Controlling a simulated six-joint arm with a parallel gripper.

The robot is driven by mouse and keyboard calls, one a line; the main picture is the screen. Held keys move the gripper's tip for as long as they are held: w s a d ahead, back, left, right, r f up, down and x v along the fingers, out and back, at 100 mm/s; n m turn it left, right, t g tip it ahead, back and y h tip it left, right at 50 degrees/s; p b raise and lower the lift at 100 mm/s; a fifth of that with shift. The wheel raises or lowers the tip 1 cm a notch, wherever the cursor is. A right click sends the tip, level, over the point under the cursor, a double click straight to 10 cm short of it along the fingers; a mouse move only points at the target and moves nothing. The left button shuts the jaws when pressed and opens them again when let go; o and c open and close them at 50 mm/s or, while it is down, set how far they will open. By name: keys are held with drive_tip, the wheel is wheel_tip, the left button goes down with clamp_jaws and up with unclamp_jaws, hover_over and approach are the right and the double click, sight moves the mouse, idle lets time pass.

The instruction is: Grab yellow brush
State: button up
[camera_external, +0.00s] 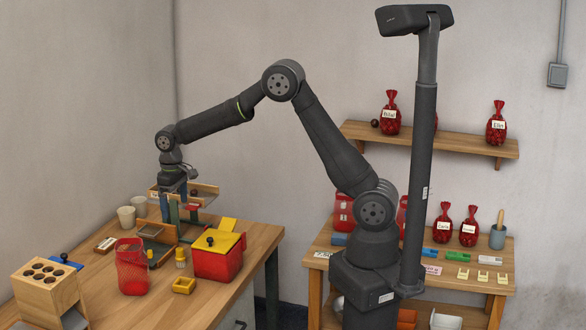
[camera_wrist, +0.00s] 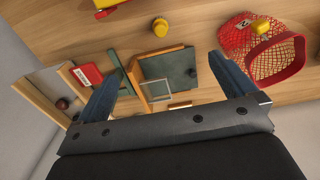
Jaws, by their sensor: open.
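Two small yellow upright pieces stand on the workbench (camera_external: 239,282), in front of a green tray (camera_external: 157,233). One has a ribbed body and looks like the yellow brush (camera_external: 180,258); the other is a smaller yellow piece (camera_external: 150,254) to its left. In the wrist view one yellow piece (camera_wrist: 160,27) stands beyond the tray, upper middle; I cannot tell which of the two it is. My gripper (camera_external: 174,212) is over the tray area, fingers pointing down. In the wrist view it (camera_wrist: 165,68) is open, with nothing held between its blue fingers.
A red mesh basket (camera_external: 131,270) stands left of the yellow pieces. A red box with a yellow lid (camera_external: 217,262) stands right, with a small yellow tray (camera_external: 184,286) in front. A wooden holder (camera_external: 46,288) is at the front left. Cups (camera_external: 126,217) stand behind.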

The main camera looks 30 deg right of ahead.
idle(0.4)
drive_tip(key=c, duration=1)
drive_tip(key=shift+o, duration=0.2)
drive_tip(key=n, duration=0.9)
approach(178, 249)
drive_tip(key=f, duration=0.7)
drive_tip(key=shift+w+d+f, duration=0.15)
drive_tip(key=shift+d+f, duration=0.05)
drive_tip(key=shift+a+f, duration=0.15)
drive_tip(key=shift+f, duration=2.45)
